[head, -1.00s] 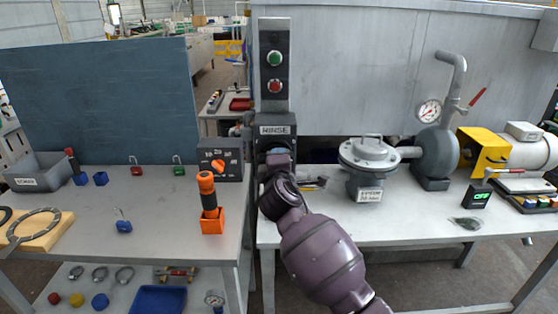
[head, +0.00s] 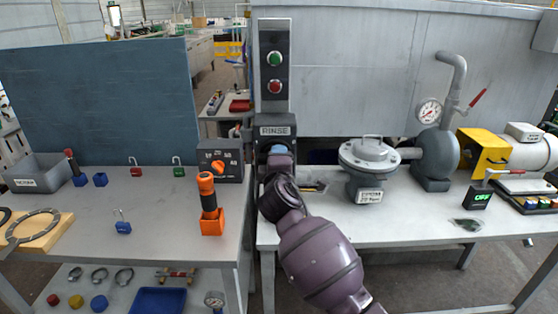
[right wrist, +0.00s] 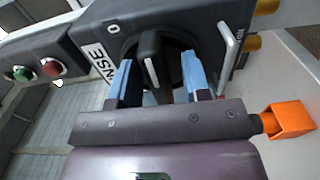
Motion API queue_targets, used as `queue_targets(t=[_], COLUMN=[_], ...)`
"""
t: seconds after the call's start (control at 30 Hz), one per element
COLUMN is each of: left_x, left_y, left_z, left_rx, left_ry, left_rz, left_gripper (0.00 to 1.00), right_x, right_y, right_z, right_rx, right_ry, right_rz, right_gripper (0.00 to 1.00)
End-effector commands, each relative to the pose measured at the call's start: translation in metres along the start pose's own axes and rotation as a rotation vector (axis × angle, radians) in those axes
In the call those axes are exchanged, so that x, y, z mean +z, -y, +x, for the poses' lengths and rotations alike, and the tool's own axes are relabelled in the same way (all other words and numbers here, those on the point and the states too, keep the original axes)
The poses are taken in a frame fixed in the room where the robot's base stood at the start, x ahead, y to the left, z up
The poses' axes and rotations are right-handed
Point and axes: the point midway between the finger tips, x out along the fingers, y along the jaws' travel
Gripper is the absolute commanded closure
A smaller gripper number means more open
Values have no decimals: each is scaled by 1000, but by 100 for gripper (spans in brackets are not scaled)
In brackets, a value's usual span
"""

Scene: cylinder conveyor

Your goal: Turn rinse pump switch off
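The rinse pump switch is a black rotary knob (right wrist: 150,62) on the dark box labelled RINSE (head: 276,131). In the right wrist view its handle runs roughly up and down the picture, with a white stripe. A "0" mark shows at its upper left. My right gripper (right wrist: 158,80) is open, its two blue fingers on either side of the knob handle, with visible gaps. In the head view the right gripper (head: 280,158) is in front of the box and hides most of the knob. My left gripper is not in view.
Green (head: 275,58) and red (head: 274,87) buttons sit on the column above the box. A curved metal handle (right wrist: 229,50) is close beside the knob. An orange holder (head: 212,222) with a black-and-orange tool stands left.

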Motion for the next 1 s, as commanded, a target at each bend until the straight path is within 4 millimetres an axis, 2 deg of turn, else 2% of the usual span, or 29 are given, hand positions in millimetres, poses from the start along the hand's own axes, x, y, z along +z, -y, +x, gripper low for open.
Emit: queue_targets(t=[0.23, 0.37, 0.8, 1.0], left_x=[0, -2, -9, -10], left_y=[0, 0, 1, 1], left_z=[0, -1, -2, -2], left_rx=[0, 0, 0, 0], left_ry=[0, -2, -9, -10], left_rz=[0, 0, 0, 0], left_gripper=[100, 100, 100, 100], right_x=[0, 0, 0, 0], right_y=[-1, -1, 0, 0], right_z=[-1, -11, -84, -104], right_rx=[2, 2, 0, 0], right_ry=[0, 0, 0, 0], right_rz=[-2, -2, 1, -1], right_gripper=[56, 56, 56, 56])
